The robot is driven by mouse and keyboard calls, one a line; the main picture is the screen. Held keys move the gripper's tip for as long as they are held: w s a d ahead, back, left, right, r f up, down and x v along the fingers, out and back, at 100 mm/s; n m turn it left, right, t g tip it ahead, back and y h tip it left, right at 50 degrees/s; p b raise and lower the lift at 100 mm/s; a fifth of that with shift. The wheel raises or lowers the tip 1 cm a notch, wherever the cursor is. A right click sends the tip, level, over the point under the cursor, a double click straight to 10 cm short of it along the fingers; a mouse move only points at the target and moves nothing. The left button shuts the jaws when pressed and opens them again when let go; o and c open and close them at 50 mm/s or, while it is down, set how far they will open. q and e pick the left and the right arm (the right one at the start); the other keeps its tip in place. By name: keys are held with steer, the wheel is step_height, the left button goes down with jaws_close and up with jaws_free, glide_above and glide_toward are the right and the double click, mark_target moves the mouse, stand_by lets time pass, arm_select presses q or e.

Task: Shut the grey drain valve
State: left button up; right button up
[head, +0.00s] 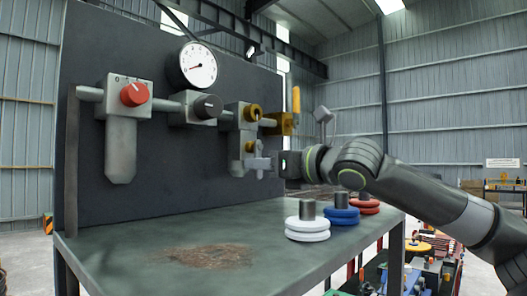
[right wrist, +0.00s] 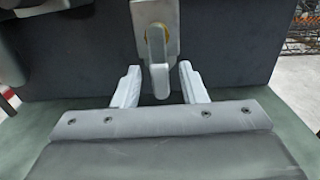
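The grey drain valve (right wrist: 157,48) shows in the right wrist view as a grey handle hanging down from a brass stem on a grey block. In the head view its brass stem (head: 250,146) sits low on the fittings, and the handle is hard to tell from my fingers. My right gripper (right wrist: 160,70) is open, with one pale finger on each side of the handle's lower part. Gaps show on both sides. In the head view my right gripper (head: 262,164) reaches in from the right. My left gripper is not in view.
A red knob (head: 134,94), a gauge (head: 198,65), a black knob (head: 208,106) and a yellow lever (head: 296,100) are on the dark panel. White (head: 307,229), blue (head: 341,211) and red (head: 364,203) ringed pieces stand on the bench (head: 165,270). The bench front is mostly clear.

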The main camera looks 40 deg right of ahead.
steer(key=shift+w, duration=0.25)
steer(key=shift+c, duration=0.2)
jaws_close()
